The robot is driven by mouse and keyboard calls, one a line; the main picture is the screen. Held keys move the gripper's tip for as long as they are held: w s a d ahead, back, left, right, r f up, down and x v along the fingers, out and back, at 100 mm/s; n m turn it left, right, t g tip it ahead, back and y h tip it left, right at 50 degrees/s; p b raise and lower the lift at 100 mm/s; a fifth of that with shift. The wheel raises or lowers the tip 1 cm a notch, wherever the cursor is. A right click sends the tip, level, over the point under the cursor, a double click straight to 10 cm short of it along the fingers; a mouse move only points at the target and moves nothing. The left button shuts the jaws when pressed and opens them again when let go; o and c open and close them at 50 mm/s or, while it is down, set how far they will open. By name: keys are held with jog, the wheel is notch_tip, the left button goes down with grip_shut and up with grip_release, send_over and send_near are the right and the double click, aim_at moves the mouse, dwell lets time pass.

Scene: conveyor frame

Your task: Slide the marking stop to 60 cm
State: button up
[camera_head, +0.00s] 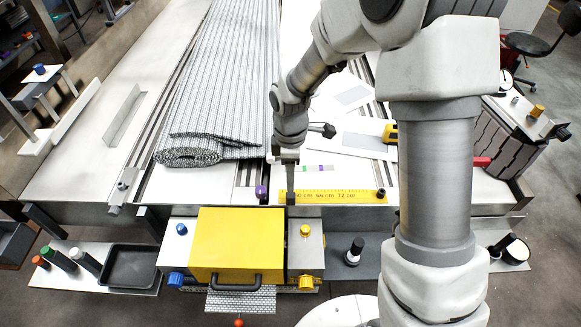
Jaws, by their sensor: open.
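A yellow ruler strip (345,196) with dark numbers lies along the front edge of the table. Its readable marks look like 66 and 72; the mark to their left is partly covered by my gripper. My gripper (290,200) points down over the strip's left end, with its jaws open. A purple knob (261,191) stands just left of my gripper, and a dark knob (381,194) sits at the strip's right end. I cannot tell for sure which of them is the marking stop. The space between my fingertips is too small to make out.
A grey patterned fabric roll (188,157) lies on the table at left. A yellow box (238,240) with a dark handle stands in front of the strip. A black tray (130,267) is at front left. White sheets (352,137) lie behind the strip.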

aim_at(291, 194)
notch_tip(291, 194, down, 8)
jog(key=b, duration=0.7)
jog(key=shift+f, duration=0.2)
jog(key=shift+r+p, duration=0.3)
jog(key=shift+r, duration=0.05)
jog(key=shift+c, duration=0.9)
grip_shut()
